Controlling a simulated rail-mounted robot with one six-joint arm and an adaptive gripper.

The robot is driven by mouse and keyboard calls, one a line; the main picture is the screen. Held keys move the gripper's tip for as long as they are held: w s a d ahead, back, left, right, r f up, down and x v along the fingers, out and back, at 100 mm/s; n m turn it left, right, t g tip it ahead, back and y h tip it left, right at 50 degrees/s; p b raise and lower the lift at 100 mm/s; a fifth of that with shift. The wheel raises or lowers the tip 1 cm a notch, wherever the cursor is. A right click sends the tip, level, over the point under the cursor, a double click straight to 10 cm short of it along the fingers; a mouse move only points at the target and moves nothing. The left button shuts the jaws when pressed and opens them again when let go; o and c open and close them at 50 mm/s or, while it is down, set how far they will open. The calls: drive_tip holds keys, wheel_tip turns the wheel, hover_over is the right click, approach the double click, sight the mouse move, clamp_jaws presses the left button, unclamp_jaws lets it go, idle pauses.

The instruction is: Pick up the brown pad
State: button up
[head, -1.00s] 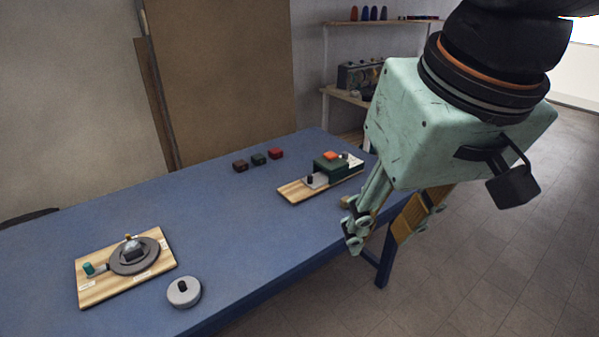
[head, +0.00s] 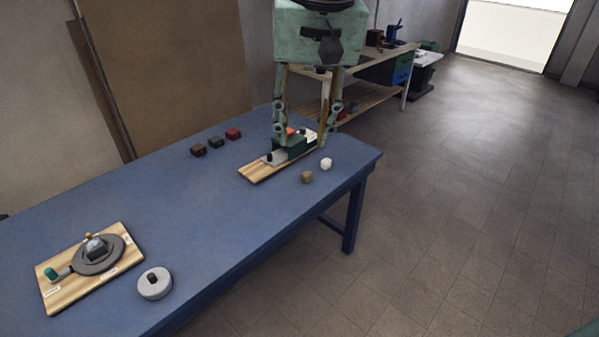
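A small dark brown block-like pad (head: 198,150) lies on the blue table, leftmost in a short row with a dark green one (head: 216,142) and a red one (head: 233,134). A lighter tan-brown block (head: 307,177) sits near the table's right front edge, beside a white block (head: 326,164). My gripper (head: 303,138) points down with its two fingers spread wide and nothing seen held. It appears over or in front of the wooden board's green block, right of the dark brown pad. Its exact height is unclear.
The wooden board (head: 256,172) carries a green block (head: 291,149) with an orange top, partly hidden by my fingers. Another board (head: 70,291) with a round dark device and a grey round weight (head: 154,285) are at the front left. The table (head: 190,205) is clear in the middle.

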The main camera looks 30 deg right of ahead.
drive_tip(key=w+d+f+m+p, duration=0.2)
drive_tip(key=w+d, duration=0.2)
drive_tip(key=w, duration=0.7)
drive_tip(key=m+g+p, duration=0.3)
drive_tip(key=m+p, duration=0.2)
drive_tip(key=m, duration=0.3)
hover_over(307, 173)
wheel_tip(307, 173, down, 28)
drive_tip(key=shift+f, duration=0.2)
drive_tip(key=shift+f, duration=0.15)
drive_tip(key=shift+f+b, duration=0.5)
drive_tip(key=shift+f, duration=3.65)
